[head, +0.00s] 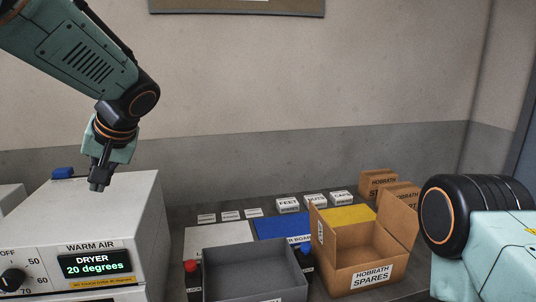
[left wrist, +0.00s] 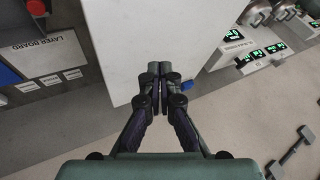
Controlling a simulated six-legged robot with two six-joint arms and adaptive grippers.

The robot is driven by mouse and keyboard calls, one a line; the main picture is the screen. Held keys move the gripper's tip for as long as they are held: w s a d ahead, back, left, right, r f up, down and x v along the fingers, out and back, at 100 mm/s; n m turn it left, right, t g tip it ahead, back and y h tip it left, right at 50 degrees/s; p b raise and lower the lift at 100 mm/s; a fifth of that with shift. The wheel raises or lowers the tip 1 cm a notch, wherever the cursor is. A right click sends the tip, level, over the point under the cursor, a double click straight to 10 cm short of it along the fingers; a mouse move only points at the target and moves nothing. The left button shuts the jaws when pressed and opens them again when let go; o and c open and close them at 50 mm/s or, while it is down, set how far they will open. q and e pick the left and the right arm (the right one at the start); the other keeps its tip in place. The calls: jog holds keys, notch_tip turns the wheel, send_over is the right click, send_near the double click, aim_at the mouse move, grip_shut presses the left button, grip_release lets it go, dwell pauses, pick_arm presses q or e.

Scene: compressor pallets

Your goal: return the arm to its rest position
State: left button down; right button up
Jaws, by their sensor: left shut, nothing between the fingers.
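My left arm comes in from the upper left of the head view. Its gripper (head: 98,184) points down above the top of the white warm air dryer (head: 125,200). The fingers are shut with nothing between them. In the left wrist view the closed fingertips (left wrist: 158,68) show over the dryer's pale top (left wrist: 130,35). I cannot tell the exact gap between the fingertips and the dryer top. Part of my right arm shows at the right edge of the head view, but its gripper is not visible.
The dryer display reads 20 degrees. A blue block (head: 62,173) is on the dryer's far left corner. A grey bin (head: 255,268), an open Hobrath spares box (head: 372,275), a blue board (head: 283,226) and small labelled boxes stand on the bench to the right. The wall is behind.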

pick_arm(q)
jog(key=w+d+f+m+t+h, duration=0.3)
jog(key=w+d+f+m, duration=0.1)
jog(key=d+f, duration=0.15)
jog(key=s+d+f+m+h+b, duration=0.1)
jog(key=s+d+f+h+b, duration=0.15)
jog(key=f, duration=0.95)
jog(key=s+d+f+h+b, duration=0.2)
jog(key=s+d+f+b, duration=0.15)
jog(key=f, duration=0.85)
jog(key=s+a+f+g+b, duration=0.1)
jog(key=s+f+g+b, duration=0.2)
jog(key=s+f, duration=1.1)
jog(key=s+a+f+n+g+b, duration=0.1)
jog(key=s+f+g+b, duration=0.2)
jog(key=s+f, duration=1.1)
jog(key=s+y+b, duration=0.1)
jog(key=s+b, duration=0.1)
jog(key=s, duration=0.4)
jog(key=shift+s+f+b, duration=0.3)
jog(key=shift+s+b, duration=0.05)
jog(key=shift+b, duration=0.05)
pick_arm(e)
notch_tip(320, 180, down, 15)
jog(key=shift+r, duration=0.15)
